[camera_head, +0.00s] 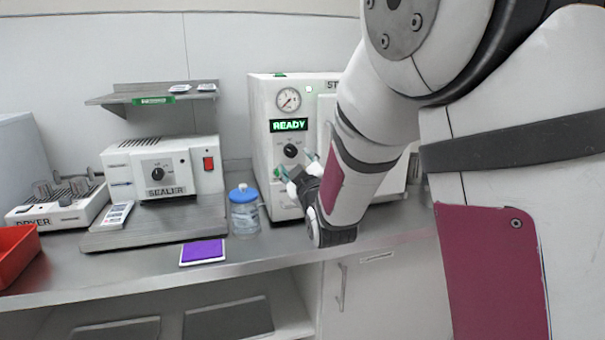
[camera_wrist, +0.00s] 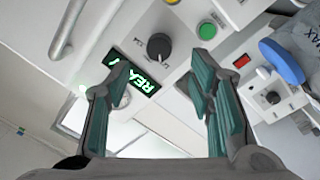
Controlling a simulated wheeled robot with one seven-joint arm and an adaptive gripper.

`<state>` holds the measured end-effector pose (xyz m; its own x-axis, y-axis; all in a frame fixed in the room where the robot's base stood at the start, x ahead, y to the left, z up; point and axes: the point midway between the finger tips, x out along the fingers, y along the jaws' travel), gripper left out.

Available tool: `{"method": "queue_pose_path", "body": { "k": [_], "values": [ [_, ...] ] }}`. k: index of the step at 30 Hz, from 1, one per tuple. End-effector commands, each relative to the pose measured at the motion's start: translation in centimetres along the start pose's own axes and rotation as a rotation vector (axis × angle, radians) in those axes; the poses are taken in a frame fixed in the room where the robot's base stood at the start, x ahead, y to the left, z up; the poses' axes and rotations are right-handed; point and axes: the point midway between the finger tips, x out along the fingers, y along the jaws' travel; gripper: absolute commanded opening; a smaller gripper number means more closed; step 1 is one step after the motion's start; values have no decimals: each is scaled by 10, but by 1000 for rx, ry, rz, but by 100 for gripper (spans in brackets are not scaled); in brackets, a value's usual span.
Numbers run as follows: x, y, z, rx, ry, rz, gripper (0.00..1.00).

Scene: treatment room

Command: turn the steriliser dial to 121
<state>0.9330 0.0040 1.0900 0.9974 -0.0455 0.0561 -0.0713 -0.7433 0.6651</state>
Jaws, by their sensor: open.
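The steriliser (camera_head: 263,110) is a white box on the worktop with a round gauge, a lit green READY display (camera_head: 289,125) and a black dial (camera_head: 290,150) below it. In the wrist view the dial (camera_wrist: 159,46) is above and between my fingers, apart from them. The marks around it are too small to read. My gripper (camera_head: 301,166) is open and empty in front of the steriliser's panel, just below the dial. In the wrist view its teal-padded fingers (camera_wrist: 160,95) stand wide apart, and the left one partly covers the READY display.
A green button (camera_wrist: 207,31) is beside the dial. A blue-lidded jar (camera_head: 244,211) stands left of the steriliser. The sealer (camera_head: 190,185), dryer (camera_head: 60,214), purple pad (camera_head: 203,251) and red bin (camera_head: 18,252) are farther left. A shelf (camera_head: 150,95) is above the sealer.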

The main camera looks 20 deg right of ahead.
Motion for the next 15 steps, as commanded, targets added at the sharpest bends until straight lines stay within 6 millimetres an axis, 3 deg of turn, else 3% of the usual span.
{"method": "queue_pose_path", "body": {
  "k": [6,15],
  "values": [
    [-37,0,0,0,0,-2,49],
    [-52,-1,0,-1,0,-2,49]
  ]
}}
